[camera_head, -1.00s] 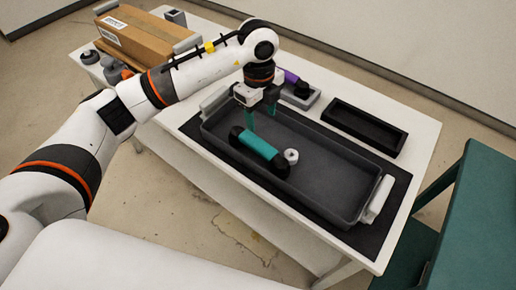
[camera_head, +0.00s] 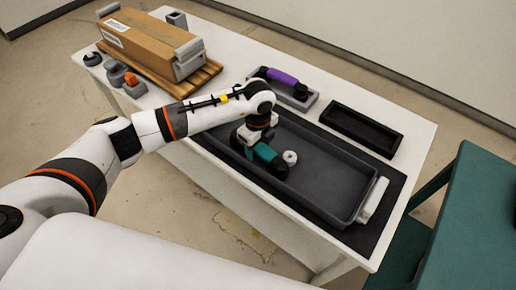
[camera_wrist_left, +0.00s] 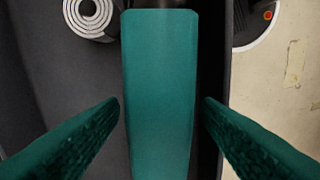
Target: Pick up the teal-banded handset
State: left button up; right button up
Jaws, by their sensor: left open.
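The teal-banded handset (camera_head: 264,154) lies in the dark grey tray (camera_head: 325,191), partly hidden under my left gripper in the head view. In the left wrist view its teal band (camera_wrist_left: 160,90) fills the middle. My left gripper (camera_wrist_left: 160,112) is open, with one teal finger on each side of the band and a gap on both sides. The left wrist is low over the handset. My right gripper is not in view.
A white roll (camera_head: 290,157) lies beside the handset in the tray. A purple-banded handset (camera_head: 284,77) rests on a grey cradle behind the tray, near an empty black tray (camera_head: 362,128). A cardboard box (camera_head: 147,45) stands at the back left.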

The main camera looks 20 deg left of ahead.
pick_arm(q)
jog(key=shift+f, duration=0.1)
jog(key=shift+c, duration=0.4)
jog(key=c, duration=1.1)
